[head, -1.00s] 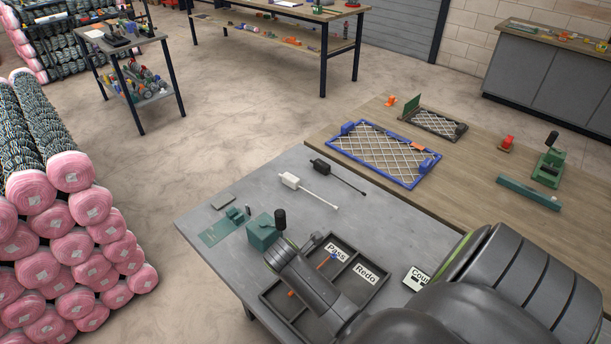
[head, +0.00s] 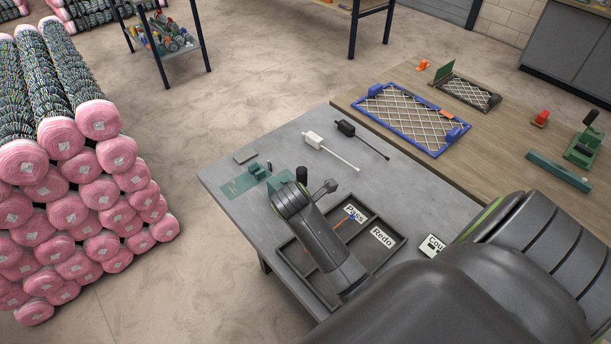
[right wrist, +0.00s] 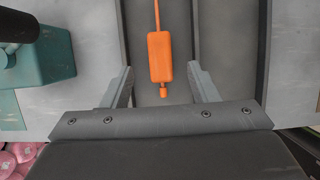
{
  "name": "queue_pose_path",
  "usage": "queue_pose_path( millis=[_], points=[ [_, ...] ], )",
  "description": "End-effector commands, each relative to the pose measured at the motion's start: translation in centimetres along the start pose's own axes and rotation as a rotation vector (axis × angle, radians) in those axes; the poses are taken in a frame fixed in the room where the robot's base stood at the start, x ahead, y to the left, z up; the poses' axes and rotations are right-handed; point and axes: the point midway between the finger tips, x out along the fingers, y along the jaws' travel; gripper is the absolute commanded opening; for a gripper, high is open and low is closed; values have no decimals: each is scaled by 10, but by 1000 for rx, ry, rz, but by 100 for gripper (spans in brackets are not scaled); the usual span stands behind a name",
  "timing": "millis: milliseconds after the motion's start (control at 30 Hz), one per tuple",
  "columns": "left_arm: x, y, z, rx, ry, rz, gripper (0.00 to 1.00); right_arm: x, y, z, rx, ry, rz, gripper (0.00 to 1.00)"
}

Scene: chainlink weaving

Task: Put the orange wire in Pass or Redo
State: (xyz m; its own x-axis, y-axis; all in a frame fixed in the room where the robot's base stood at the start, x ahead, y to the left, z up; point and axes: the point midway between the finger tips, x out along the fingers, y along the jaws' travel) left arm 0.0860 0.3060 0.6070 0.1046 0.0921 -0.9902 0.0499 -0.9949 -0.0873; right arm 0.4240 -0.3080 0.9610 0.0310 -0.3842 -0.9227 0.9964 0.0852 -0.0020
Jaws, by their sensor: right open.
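The orange wire (head: 340,237) lies in the black divided tray (head: 386,262), partly hidden by my right arm in the head view. Its thin end, with a blue tip (head: 351,217), is beside the Pass label (head: 354,214). The Redo label (head: 382,237) is on the neighbouring compartment. In the right wrist view, the wire's orange handle (right wrist: 160,57) lies between two tray walls. My right gripper (right wrist: 164,78) is open and empty, its fingers one to each side of the handle's lower end, apart from it. My left gripper is not in view.
A green block with a black knob (head: 302,175) stands close to the tray's left. A white-handled probe (head: 332,151) and a black-handled probe (head: 362,139) lie behind the tray. A blue-framed mesh (head: 415,118) lies on the wooden table. The grey bench between them is clear.

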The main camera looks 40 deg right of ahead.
Motion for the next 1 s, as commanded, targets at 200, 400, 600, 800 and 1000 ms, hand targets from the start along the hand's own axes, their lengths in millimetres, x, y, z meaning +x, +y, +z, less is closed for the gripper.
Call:
queue_pose_path(
  millis=[200, 400, 600, 800, 1000],
  points=[
    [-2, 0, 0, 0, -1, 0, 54, -58, 1, 0, 3, 5, 5, 54],
    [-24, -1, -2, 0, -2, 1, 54, -93, 0, 0, 1, 2, 2, 54],
    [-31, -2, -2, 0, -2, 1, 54, -103, 0, -1, 0, -1, 4, 54],
    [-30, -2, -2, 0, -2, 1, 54, -104, 0, -1, 1, -2, 5, 54],
    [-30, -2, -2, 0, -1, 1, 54, -103, 0, -1, 1, -2, 5, 54]
  ],
)
